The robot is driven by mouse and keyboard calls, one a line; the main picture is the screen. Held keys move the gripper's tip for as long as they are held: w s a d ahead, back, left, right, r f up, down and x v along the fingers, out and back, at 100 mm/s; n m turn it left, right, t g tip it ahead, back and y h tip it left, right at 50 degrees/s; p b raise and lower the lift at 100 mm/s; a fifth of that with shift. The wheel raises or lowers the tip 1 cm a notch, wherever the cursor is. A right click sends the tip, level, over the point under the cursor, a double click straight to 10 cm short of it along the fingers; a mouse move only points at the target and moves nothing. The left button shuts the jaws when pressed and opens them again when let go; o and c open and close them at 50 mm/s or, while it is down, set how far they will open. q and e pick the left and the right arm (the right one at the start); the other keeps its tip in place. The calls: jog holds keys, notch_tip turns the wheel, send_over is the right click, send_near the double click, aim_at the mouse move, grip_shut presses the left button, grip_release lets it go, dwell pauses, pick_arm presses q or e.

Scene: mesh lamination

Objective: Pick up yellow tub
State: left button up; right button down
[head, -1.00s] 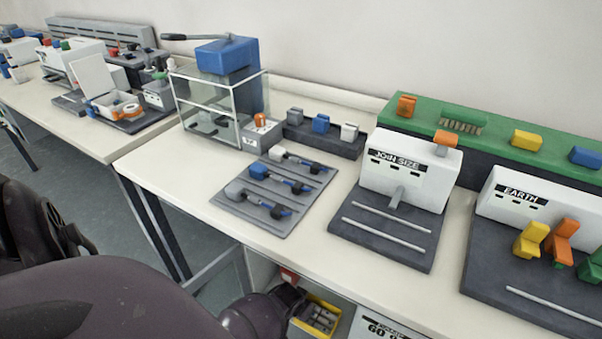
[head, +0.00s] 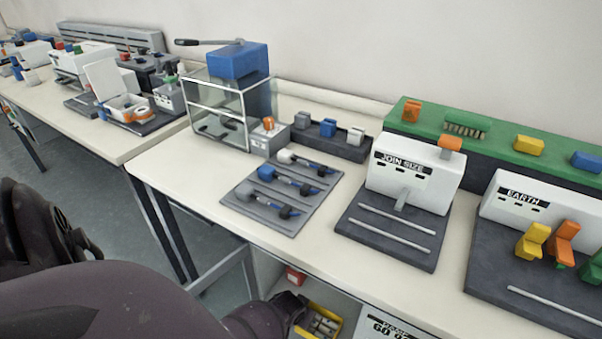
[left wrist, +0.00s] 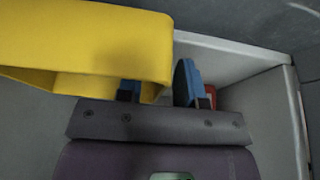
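The yellow tub (head: 337,327) sits in the cabinet space under the bench front at the bottom of the head view, with grey parts inside. In the left wrist view the yellow tub (left wrist: 85,45) fills the upper left. My left gripper (left wrist: 158,85) has its two blue fingers apart, one on each side of the tub's end wall; the left finger is partly hidden by the tub. I see a gap by the right finger, and contact is unclear. In the head view my left arm reaches down to the tub and its fingertips are hidden. My right gripper is not in view.
The cabinet's pale side wall (left wrist: 270,110) stands close to the right of the fingers. A red item (head: 295,276) is behind the tub. A white GO sign panel (head: 385,328) is right of it. The benchtop (head: 190,190) overhangs above.

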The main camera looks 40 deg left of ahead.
pick_arm(q)
jog(key=shift+r, duration=0.15)
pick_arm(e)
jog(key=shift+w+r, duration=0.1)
